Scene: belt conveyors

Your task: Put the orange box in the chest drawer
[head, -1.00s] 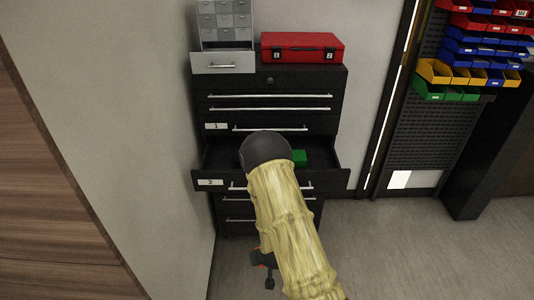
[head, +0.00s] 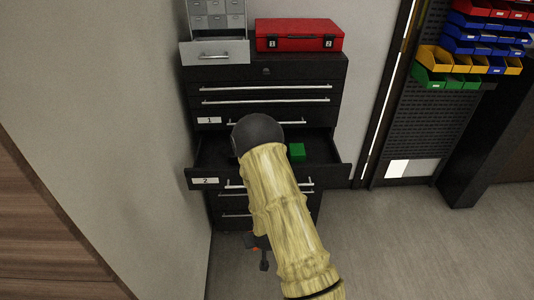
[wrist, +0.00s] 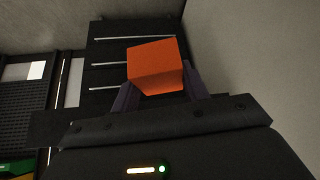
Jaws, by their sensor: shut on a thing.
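The orange box (wrist: 155,66) is between the two fingers of my gripper (wrist: 160,88) in the wrist view, and the gripper is shut on it. In the head view only a small orange patch of the box (head: 252,249) shows beside the gripper, below my arm. The black drawer chest (head: 320,73) stands against the wall. Its drawer labelled 2 (head: 205,183) is pulled open, and a green box (head: 297,151) lies inside. My arm hides part of this drawer. In the head view the gripper appears in front of the chest, below the open drawer.
A red case (head: 300,38) and a grey small-drawer cabinet (head: 213,52) stand on top of the chest. A wall (head: 110,110) is close on the left. Coloured bins (head: 465,68) hang on a rack at the right. Floor to the right of the chest is clear.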

